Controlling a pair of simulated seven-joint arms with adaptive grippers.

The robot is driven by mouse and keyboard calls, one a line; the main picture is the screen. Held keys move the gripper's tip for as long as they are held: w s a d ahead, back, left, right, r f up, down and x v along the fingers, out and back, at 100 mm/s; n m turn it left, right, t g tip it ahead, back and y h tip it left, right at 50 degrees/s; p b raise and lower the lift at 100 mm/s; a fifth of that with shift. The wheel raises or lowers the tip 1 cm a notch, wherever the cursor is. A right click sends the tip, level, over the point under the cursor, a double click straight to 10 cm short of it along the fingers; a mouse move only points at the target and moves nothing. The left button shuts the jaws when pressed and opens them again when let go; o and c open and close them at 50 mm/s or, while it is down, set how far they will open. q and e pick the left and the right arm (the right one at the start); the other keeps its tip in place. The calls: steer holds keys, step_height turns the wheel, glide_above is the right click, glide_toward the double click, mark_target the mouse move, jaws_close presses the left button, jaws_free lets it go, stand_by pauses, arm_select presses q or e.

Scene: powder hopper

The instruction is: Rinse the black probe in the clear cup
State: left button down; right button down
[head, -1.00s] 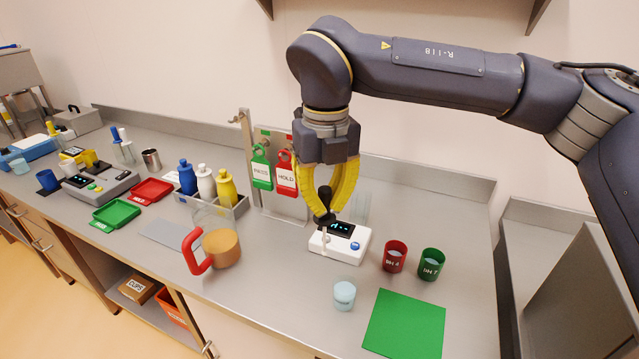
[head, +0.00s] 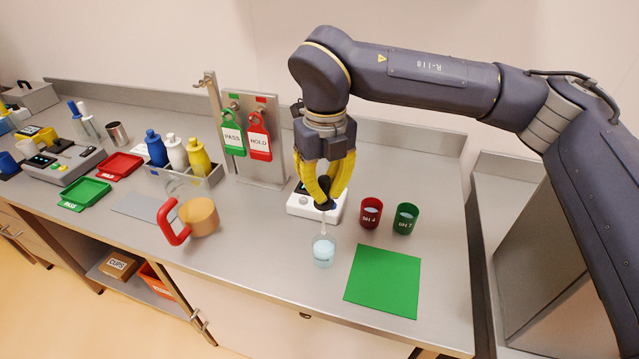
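The black probe (head: 324,187) is held upright in my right gripper (head: 324,199), whose yellow fingers are shut on its black top. Its pale thin stem points down toward the clear cup (head: 323,251), which holds light blue liquid and stands on the grey bench. The stem's lower end reaches the cup's mouth; I cannot tell how far inside it is. The white meter (head: 303,206) stands behind the probe, partly hidden by the gripper. My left gripper is not in view.
A red pH 4 cup (head: 371,213) and a green pH 7 cup (head: 405,218) stand right of the meter. A green mat (head: 384,280) lies in front of them. A red-handled jug (head: 197,216) stands left. PASS and HOLD tags (head: 259,137) hang on a stand behind.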

mark_target(324, 234)
steer(key=shift+d+f, duration=0.1)
steer(key=shift+f, duration=4.05)
